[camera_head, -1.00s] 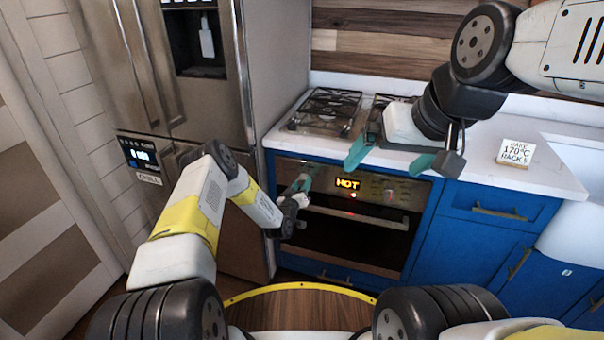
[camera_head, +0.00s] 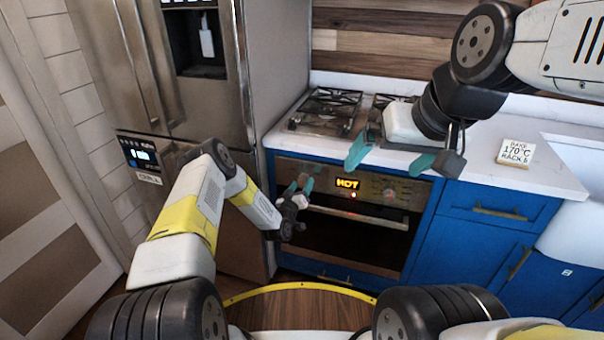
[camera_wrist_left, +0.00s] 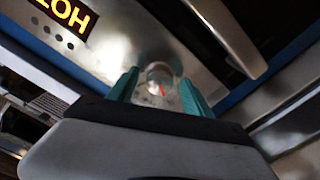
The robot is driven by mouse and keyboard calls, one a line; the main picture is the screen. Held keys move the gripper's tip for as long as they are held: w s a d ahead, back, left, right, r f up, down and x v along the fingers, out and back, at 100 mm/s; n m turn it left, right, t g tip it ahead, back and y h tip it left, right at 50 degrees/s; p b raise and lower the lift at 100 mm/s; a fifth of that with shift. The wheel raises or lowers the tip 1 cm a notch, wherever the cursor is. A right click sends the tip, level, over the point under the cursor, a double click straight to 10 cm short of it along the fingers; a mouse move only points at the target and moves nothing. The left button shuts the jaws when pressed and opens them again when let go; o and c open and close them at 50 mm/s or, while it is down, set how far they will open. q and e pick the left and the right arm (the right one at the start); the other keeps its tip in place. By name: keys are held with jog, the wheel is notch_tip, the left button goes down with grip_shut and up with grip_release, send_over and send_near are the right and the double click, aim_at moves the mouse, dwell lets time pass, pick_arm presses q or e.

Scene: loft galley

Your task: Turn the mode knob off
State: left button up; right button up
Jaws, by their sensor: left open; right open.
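The oven's control panel (camera_head: 330,178) has a lit display (camera_head: 347,183) reading HOT. A round knob (camera_wrist_left: 158,80) with a red pointer line shows in the left wrist view, on the metal panel beside the display. My left gripper (camera_head: 300,186) is open at the panel's left end. Its two teal fingers (camera_wrist_left: 160,92) stand on either side of that knob; I cannot tell whether they touch it. In the head view this knob is largely hidden by the gripper. Another knob (camera_head: 390,194) sits right of the display. My right gripper (camera_head: 390,159) is open and empty above the counter's front edge.
The oven door handle (camera_head: 360,217) runs just below the panel. A gas hob (camera_head: 326,110) is on the white counter, with a sign (camera_head: 515,153) further right. The steel fridge (camera_head: 200,100) stands close on the left. Blue cabinets (camera_head: 465,235) are at right.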

pick_arm(q)
jog(key=v, duration=0.6)
jog(key=shift+s, duration=0.4)
jog(key=shift+a, duration=0.1)
jog(key=w+a+r+m+g, duration=0.1)
jog(key=w+r+m+g, duration=0.1)
jog(key=r, duration=0.6)
jog(key=w+a+r+m+g, duration=0.2)
jog(key=r, duration=0.6)
jog(key=s+a+r+g+y, duration=0.15)
jog(key=s+r, duration=0.25)
jog(key=r, duration=0.4)
jog(key=s+a+r+g+y, duration=0.1)
jog(key=s+a+r, duration=0.2)
jog(key=s+r, duration=0.35)
jog(key=s+a+r+g+y, duration=0.15)
jog(key=s+a+r, duration=0.25)
jog(key=s+r, duration=0.7)
jog(key=s+n+g, duration=0.1)
jog(key=s+g, duration=0.2)
jog(key=s, duration=1.9)
jog(key=shift+s+a+f+n+h, duration=0.2)
jog(key=shift+s+f+n+h, duration=0.05)
jog(key=shift+s+n+h, duration=0.1)
